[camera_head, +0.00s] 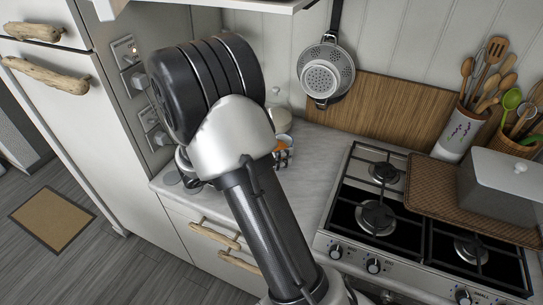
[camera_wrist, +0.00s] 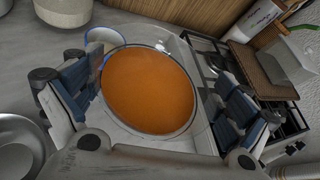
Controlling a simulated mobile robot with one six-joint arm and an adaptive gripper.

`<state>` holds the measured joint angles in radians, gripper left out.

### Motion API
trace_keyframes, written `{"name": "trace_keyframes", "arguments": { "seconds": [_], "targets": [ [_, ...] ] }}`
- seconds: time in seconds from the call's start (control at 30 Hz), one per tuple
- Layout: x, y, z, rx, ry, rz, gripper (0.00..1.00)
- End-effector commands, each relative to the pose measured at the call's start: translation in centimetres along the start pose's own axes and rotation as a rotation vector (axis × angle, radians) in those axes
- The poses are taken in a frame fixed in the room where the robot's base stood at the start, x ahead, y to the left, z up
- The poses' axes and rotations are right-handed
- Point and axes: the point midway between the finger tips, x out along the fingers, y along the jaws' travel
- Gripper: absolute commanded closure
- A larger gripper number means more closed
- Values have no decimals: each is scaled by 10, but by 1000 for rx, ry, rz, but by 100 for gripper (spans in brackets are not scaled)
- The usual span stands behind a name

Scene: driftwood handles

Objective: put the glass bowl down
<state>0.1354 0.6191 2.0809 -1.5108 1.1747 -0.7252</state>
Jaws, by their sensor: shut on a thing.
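The glass bowl (camera_wrist: 150,90) is clear, with a round orange area filling most of its inside. In the wrist view it sits between the blue-padded fingers of my gripper (camera_wrist: 158,98), which is shut on it from both sides. The grey countertop (camera_wrist: 35,75) shows around it. I cannot tell whether the bowl's base touches the counter. In the head view my arm hides most of the gripper and bowl; a small orange patch (camera_head: 284,152) shows just right of the arm, above the countertop (camera_head: 312,160).
A blue-and-white round vessel (camera_wrist: 105,38) stands close behind the bowl. A shiny round dish (camera_wrist: 15,145) lies at left. The gas stove (camera_head: 375,215) is at right, with a lidded grey box (camera_head: 497,190) on a woven mat. A strainer (camera_head: 325,72) hangs on the wall.

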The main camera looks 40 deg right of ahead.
Motion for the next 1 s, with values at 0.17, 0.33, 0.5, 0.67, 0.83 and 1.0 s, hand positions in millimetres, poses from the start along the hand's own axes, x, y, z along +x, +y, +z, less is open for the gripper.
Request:
{"name": "trace_keyframes", "arguments": {
  "seconds": [0.17,0.33,0.5,0.67,0.83,1.0],
  "targets": [
    [-7,-4,18,3,-2,0,47],
    [-11,-7,28,2,-1,0,47],
    [-14,-8,34,1,-2,0,47],
    [-15,-9,38,1,-2,0,47],
    [-20,-6,36,-5,-5,11,47],
    [-42,11,19,-32,-21,70,47]
  ]
}}
